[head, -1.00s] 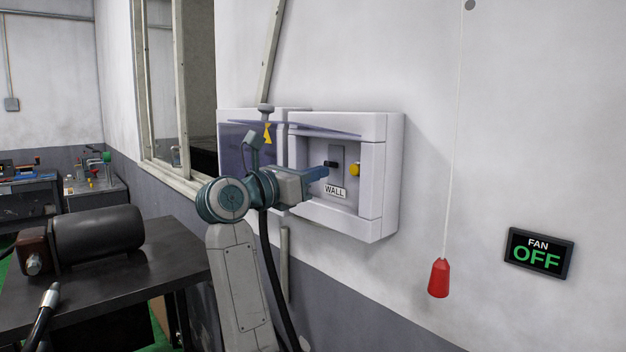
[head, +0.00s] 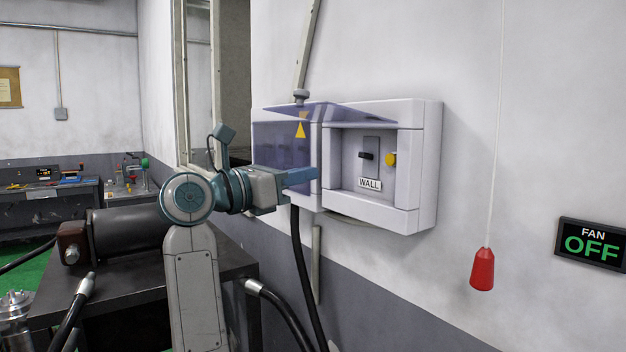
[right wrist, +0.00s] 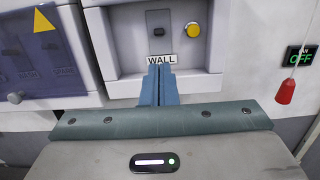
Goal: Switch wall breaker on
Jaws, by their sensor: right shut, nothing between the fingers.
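The wall breaker is a small black toggle (head: 366,156) on a grey plate in the open white box (head: 428,160), above a WALL label (head: 370,184). It also shows in the right wrist view (right wrist: 158,32); I cannot tell clearly whether it is up or down. The box's translucent purple cover (head: 345,113) is raised. A yellow knob (head: 390,160) sits right of the toggle. My right gripper (head: 315,174) is shut and empty, in front of the box and apart from the toggle. Its closed fingers (right wrist: 162,72) point just below the WALL label. My left gripper is out of view.
A neighbouring box with a purple cover (head: 280,150) and yellow warning triangle adjoins on the left. A red pull handle (head: 482,269) hangs from a cord on the right, near a FAN OFF sign (head: 592,244). A dark table (head: 228,262) stands at the lower left.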

